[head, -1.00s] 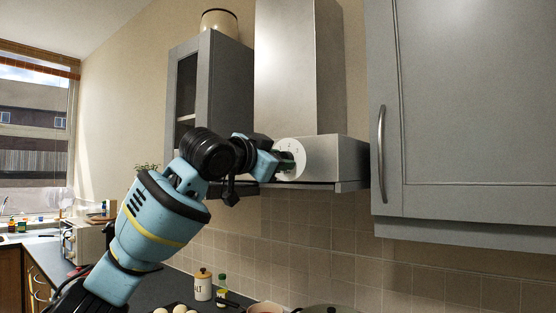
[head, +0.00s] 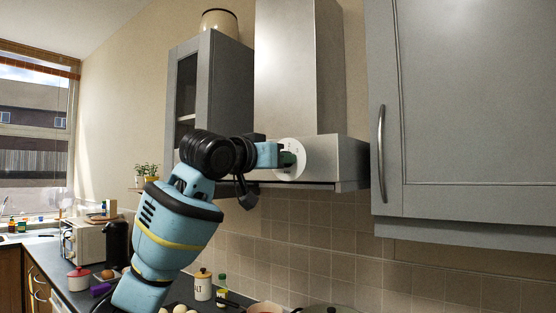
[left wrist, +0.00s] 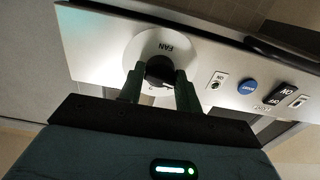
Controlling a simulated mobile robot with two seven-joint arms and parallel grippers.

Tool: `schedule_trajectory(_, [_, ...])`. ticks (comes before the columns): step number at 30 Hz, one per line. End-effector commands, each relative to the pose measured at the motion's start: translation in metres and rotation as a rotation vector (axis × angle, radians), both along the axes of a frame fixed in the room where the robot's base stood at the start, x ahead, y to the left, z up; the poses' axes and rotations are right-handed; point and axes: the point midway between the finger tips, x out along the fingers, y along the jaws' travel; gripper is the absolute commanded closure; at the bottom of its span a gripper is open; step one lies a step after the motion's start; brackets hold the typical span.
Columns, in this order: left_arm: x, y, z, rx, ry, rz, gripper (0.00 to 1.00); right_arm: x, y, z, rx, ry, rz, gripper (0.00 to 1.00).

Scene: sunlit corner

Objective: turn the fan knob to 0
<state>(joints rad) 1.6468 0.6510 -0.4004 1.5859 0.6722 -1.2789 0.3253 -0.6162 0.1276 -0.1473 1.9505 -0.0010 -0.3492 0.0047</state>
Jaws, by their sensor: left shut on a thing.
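The fan knob (left wrist: 159,70) is a dark round knob on a white dial (left wrist: 150,46) marked FAN, on the front of the metal range hood (head: 330,158). The dial also shows in the head view (head: 300,153). My left gripper (left wrist: 160,76) is shut on the knob, one green finger on each side. In the head view my left gripper (head: 287,159) covers part of the dial and hides the knob. The knob's pointer and most dial marks are hidden or too small to read. My right gripper is not in view.
A blue button (left wrist: 247,87) and dark switches (left wrist: 284,93) sit beside the dial on the hood panel. A grey cupboard (head: 460,110) with a long handle hangs to the right, and another cupboard (head: 232,90) to the left. A salt jar (head: 203,286) stands on the counter below.

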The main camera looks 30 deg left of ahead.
Motion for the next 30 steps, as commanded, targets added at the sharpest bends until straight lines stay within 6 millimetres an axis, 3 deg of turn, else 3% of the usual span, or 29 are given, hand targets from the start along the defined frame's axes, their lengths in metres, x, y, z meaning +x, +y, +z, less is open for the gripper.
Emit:
schedule_trajectory(11, [0.000,0.000,0.001,-0.008,0.000,0.000,0.89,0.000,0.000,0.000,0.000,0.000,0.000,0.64])
schedule_trajectory(12, [0.000,0.000,0.001,-0.008,0.000,0.000,0.65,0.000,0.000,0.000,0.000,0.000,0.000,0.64])
schedule_trajectory(17, [0.000,0.000,0.001,-0.007,0.000,0.000,0.45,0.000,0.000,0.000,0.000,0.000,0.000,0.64])
schedule_trajectory(26, [-0.002,0.000,0.000,-0.006,-0.001,0.000,0.45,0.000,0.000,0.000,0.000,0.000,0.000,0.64])
schedule_trajectory(30, [-0.014,0.002,0.001,-0.005,-0.003,0.000,0.45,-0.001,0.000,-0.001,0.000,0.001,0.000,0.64])
